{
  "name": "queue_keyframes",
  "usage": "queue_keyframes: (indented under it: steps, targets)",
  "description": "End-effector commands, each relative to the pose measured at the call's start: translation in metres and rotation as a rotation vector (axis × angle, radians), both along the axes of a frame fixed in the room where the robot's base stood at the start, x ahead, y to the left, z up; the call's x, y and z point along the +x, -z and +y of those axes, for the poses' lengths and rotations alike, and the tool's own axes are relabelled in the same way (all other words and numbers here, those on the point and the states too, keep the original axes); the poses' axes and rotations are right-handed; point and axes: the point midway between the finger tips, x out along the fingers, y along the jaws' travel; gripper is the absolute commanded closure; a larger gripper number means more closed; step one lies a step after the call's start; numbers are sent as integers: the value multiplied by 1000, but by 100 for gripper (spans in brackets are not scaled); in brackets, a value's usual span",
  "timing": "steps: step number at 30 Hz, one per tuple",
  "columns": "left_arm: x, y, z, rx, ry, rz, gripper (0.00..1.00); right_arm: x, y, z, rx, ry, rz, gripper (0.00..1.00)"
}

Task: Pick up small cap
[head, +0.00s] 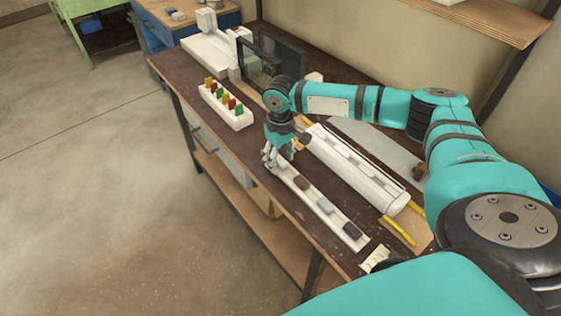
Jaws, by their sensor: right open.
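A narrow white tray (337,224) lies along the front of the bench and holds a brown piece (302,183), a light grey piece (325,206) and a dark grey piece (352,230), spaced in a row. These may be caps; I cannot tell which one is the small cap. My right gripper (270,160) points down over the far end of this tray, beyond the brown piece. It is open, and I see nothing held in it. The gripper and wrist hide that tray end. My left gripper is not in view.
A long white profile (355,168) lies beside the tray, with yellow bars (398,231) at its near end. A white rack (226,106) with several coloured pieces stands farther back. A dark-framed panel (270,55) and white device (208,52) stand at the far end.

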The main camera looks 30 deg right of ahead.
Motion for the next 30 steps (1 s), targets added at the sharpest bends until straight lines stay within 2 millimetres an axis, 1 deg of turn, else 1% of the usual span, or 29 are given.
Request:
queue_keyframes:
  steps: [1, 10, 19, 23, 26, 30]
  targets:
    - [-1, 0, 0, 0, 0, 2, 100, 0, 0, 0, 0, 0, 0, 49]
    - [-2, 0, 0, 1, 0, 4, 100, 0, 0, 0, 0, 0, 1, 88]
    - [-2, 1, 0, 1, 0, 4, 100, 0, -1, 0, 0, 0, 0, 88]
    - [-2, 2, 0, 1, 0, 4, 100, 0, -5, 0, 0, 0, 0, 88]
    - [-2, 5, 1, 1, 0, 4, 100, 0, -14, 0, 1, 0, -2, 88]
    - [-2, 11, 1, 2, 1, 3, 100, 1, -36, 0, 2, 0, -3, 88]
